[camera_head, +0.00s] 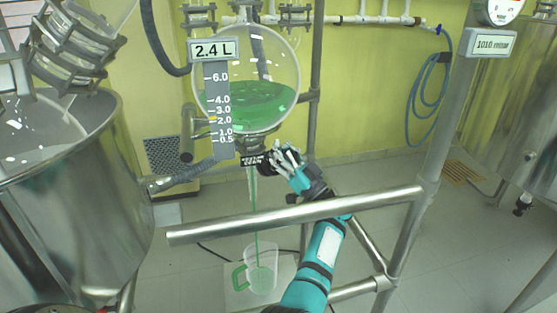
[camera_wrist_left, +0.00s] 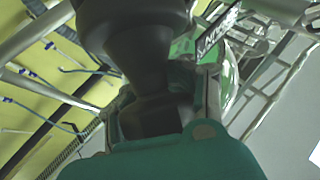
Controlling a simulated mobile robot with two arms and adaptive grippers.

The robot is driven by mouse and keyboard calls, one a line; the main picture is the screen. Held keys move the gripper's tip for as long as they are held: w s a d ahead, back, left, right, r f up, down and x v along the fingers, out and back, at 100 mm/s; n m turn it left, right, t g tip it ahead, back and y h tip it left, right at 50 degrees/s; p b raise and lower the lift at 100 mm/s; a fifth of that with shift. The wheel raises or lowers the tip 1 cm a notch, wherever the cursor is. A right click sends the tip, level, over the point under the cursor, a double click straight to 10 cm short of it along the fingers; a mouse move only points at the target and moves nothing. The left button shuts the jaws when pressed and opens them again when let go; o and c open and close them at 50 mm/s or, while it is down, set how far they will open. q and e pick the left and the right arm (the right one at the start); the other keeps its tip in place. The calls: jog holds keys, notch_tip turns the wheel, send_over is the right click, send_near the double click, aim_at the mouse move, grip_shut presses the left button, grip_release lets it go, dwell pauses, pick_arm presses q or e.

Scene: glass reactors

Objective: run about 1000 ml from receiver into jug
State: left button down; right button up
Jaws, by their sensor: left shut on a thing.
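The receiver (camera_head: 270,60) is a round glass flask with green liquid in its lower part. Its sign (camera_head: 212,50) reads 2.4 L, above a scale (camera_head: 217,105) with a yellow mark just above 2.0. My left gripper (camera_head: 277,158) is shut on the dark valve handle (camera_wrist_left: 145,50) under the receiver. The fingers partly hide the valve. A thin green stream (camera_head: 256,215) runs from the outlet down into the clear jug (camera_head: 262,257) with a green handle. The jug stands upright below and holds some green liquid; its level is hard to read. My right gripper is not in view.
A large steel vessel (camera_head: 75,200) stands at the left. Another tank (camera_head: 520,120) stands at the right. Open floor lies to the right of the frame.

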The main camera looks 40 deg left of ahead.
pick_arm(q)
jog(key=shift+d+f+g, duration=0.15)
jog(key=shift+f+g, duration=0.15)
jog(key=shift+f, duration=0.3)
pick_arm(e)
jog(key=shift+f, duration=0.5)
pick_arm(q)
jog(key=c, duration=0.9)
grip_release()
jog(key=shift+d+r, duration=0.1)
jog(key=shift+r, duration=0.2)
jog(key=shift+o, duration=0.2)
jog(key=shift+n, duration=0.3)
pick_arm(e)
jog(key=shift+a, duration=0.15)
pick_arm(q)
jog(key=shift+r, duration=0.15)
